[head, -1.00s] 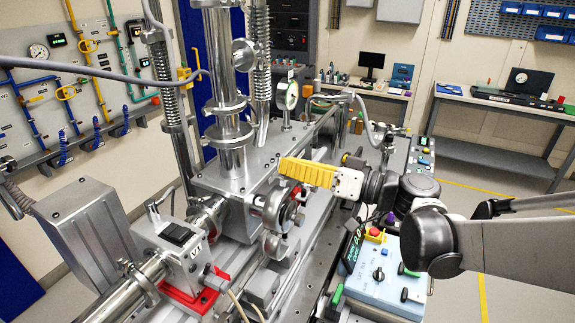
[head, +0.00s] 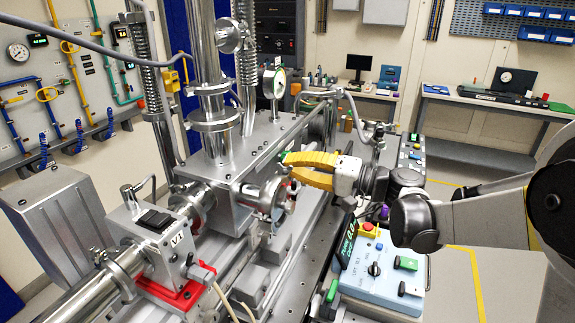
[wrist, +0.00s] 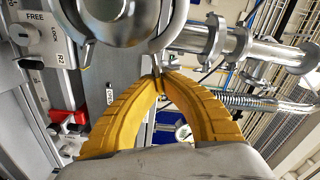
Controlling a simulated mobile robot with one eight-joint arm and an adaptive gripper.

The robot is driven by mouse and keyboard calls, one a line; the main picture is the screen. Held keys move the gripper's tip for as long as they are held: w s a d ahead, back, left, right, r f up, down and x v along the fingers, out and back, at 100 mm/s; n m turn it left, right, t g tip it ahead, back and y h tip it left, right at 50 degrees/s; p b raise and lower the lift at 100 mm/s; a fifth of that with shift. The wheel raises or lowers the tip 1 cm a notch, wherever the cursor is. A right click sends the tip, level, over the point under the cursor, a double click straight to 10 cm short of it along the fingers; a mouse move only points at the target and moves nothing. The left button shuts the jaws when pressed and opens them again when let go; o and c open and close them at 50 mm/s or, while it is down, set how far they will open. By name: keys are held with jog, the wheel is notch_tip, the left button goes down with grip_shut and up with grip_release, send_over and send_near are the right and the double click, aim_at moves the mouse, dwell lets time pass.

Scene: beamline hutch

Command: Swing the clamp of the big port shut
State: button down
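The big port (head: 268,193) is a round silver flange on the right side of the steel chamber in the head view. It also shows at the top left of the wrist view (wrist: 105,12), seen very close. A thin curved metal part of the clamp (wrist: 157,45) comes down beside the port. My gripper (head: 285,160) is at the port's upper right, its yellow fingers bowed outward. In the wrist view its fingertips (wrist: 158,80) meet on the lower end of this metal part. The far side of the clamp is hidden.
The steel chamber (head: 235,165) and its vertical tube (head: 208,80) stand left of my gripper. A valve box on a red bracket (head: 175,293) is at the front left. A blue control box (head: 385,275) is below my arm. Open floor lies to the right.

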jog(key=shift+w+d+f+m+b, duration=0.1)
jog(key=shift+w+f+m+b, duration=0.1)
jog(key=shift+f+m+b, duration=0.65)
jog(key=shift+w+d+f+m+b, duration=0.15)
jog(key=shift+f+m+b, duration=0.3)
jog(key=shift+f+m, duration=0.8)
jog(key=shift+a+f, duration=0.15)
jog(key=shift+f, duration=0.2)
jog(key=c, duration=1.6)
grip_release()
jog(key=v, duration=1.2)
